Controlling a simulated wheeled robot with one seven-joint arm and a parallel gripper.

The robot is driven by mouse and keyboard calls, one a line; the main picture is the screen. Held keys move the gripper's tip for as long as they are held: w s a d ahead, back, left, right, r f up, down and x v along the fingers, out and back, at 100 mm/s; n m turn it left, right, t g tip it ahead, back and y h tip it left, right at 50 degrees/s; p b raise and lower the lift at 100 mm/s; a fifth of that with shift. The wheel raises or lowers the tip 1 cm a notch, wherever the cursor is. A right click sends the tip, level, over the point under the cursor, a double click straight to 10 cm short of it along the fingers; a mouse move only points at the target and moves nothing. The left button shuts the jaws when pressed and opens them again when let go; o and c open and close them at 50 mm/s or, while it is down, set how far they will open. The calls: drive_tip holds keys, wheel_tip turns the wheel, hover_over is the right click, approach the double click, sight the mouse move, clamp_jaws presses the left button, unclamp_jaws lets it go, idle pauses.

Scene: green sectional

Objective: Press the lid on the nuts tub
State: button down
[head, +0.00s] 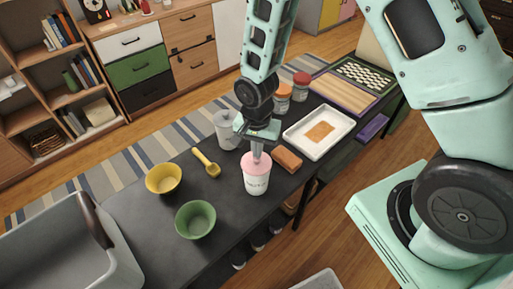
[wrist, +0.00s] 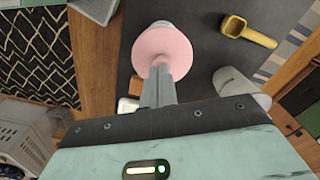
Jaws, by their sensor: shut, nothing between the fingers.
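The nuts tub (head: 256,184) is a white cup with dark lettering, standing upright on the dark table. Its pink lid (head: 257,161) sits on its top; the lid also shows in the wrist view (wrist: 162,52), with a little of the white tub (wrist: 162,25) beyond it. My gripper (head: 257,154) points down with its closed fingertips at the middle of the lid, touching it or very nearly so. In the wrist view the shut fingers (wrist: 159,72) overlap the lid. I cannot tell whether the lid is fully seated all round.
A yellow scoop (head: 207,163), yellow bowl (head: 164,179) and green bowl (head: 195,219) stand left of the tub. A grey-white canister (head: 228,129) is behind. A brown block (head: 287,159) and white tray (head: 319,130) are right. Jars (head: 300,86) stand farther back.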

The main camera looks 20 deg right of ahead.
drive_tip(key=shift+w+r+p, duration=0.15)
drive_tip(key=shift+r+p, duration=2)
drive_tip(key=shift+r, duration=1)
drive_tip(key=shift+a, duration=0.1)
drive_tip(key=s+a+r+n+b, duration=0.3)
drive_tip(key=s+r+n, duration=0.4)
drive_tip(key=s, duration=0.3)
drive_tip(key=s+a+r+n+b, duration=0.3)
drive_tip(key=s+r+n, duration=0.3)
drive_tip(key=s+n, duration=0.3)
drive_tip(key=shift+s+r+y, duration=0.3)
drive_tip(key=shift+s+r, duration=0.1)
drive_tip(key=shift+s, duration=0.1)
drive_tip(key=shift+a, duration=0.1)
